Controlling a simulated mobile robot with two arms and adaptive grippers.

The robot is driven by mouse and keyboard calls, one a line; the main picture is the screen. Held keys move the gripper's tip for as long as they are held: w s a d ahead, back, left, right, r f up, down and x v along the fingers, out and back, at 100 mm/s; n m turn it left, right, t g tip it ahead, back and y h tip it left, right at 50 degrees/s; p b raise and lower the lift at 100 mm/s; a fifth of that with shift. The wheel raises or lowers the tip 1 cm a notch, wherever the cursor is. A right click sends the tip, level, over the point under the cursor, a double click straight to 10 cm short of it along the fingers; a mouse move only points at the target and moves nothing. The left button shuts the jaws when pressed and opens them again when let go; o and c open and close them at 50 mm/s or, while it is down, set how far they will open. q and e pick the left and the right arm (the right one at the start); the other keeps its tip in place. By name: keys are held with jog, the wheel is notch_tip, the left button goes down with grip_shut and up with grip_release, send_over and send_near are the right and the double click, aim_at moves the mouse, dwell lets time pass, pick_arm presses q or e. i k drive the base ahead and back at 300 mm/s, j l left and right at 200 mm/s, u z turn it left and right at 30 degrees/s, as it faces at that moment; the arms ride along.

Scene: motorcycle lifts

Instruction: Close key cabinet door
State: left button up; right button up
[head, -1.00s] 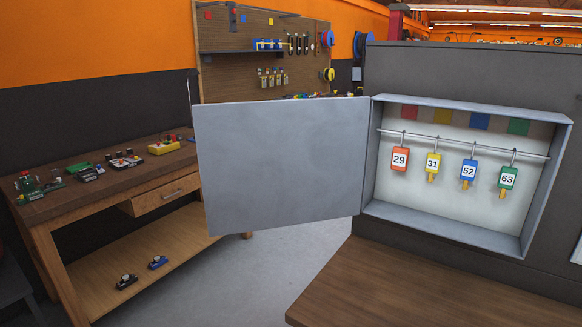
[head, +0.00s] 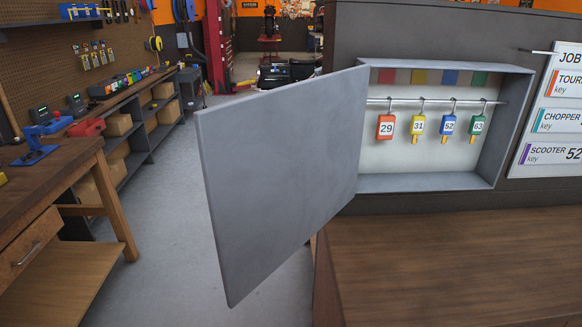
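The grey key cabinet (head: 428,182) is on the dark wall panel at the right of the head view. Its flat grey door (head: 285,180) stands wide open, hinged at the cabinet's left side and reaching out to the left and towards me. Inside, a rail (head: 400,100) carries an orange tag 29 (head: 386,127), a yellow tag 31 (head: 418,125), a blue tag 52 (head: 448,125) and a green tag 63 (head: 478,124). Neither of my grippers shows in the head view.
A wooden counter (head: 450,260) lies below the cabinet. A job board (head: 560,120) is to its right. A wooden workbench (head: 60,165) stands at the left, with shelves (head: 145,140) behind it. Grey floor (head: 165,230) is free between workbench and door.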

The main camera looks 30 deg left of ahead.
aim_at(278, 165)
jog(key=i+j+z, duration=0.1)
jog(key=j+z, duration=0.35)
jog(key=j, duration=0.45)
jog(key=j+z, duration=0.5)
jog(key=j, duration=0.45)
